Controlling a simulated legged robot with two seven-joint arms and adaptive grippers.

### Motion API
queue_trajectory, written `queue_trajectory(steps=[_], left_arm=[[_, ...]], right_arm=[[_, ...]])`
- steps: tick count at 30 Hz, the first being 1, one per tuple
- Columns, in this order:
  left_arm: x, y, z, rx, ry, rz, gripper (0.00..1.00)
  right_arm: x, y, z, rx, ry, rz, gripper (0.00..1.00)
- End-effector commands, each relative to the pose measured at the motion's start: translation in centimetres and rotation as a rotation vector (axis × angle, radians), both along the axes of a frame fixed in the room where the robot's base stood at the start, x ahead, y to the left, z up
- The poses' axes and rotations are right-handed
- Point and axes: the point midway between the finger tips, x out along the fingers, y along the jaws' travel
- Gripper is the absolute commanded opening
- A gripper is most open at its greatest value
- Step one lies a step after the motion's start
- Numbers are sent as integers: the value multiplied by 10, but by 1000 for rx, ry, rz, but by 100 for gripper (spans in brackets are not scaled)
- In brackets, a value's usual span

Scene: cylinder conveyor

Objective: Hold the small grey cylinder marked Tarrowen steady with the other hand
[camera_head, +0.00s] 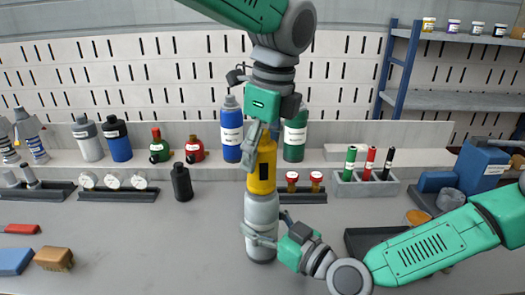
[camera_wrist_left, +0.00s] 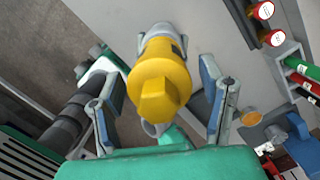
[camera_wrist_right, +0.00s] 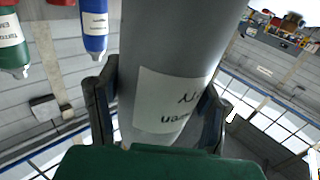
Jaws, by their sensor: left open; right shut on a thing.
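The small grey cylinder (camera_head: 262,212) stands upright on the bench in the middle of the head view. A yellow fitting (camera_head: 263,168) with a dark patch sits on its top. My right gripper (camera_head: 258,238) is shut on the lower part of the grey cylinder. In the right wrist view the grey cylinder (camera_wrist_right: 165,40) fills the space between the fingers; its white label (camera_wrist_right: 172,105) is upside down and only partly readable. My left gripper (camera_head: 262,143) is above, open, its fingers on either side of the yellow fitting (camera_wrist_left: 158,80), with gaps showing in the left wrist view.
A black bottle (camera_head: 182,183) stands to the left. Blue (camera_head: 232,125) and green (camera_head: 295,138) bottles stand behind. A marker rack (camera_head: 362,188) and a dark tray (camera_head: 365,240) are to the right.

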Motion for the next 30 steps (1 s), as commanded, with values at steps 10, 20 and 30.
queue_trajectory(steps=[10,20,30], left_arm=[[0,0,23,-1,0,-12,64],[0,0,23,-5,1,-472,64],[0,0,23,-1,1,-529,64]], right_arm=[[0,0,0,1,-1,0,26],[0,0,0,1,1,0,26],[0,0,0,1,0,0,26]])
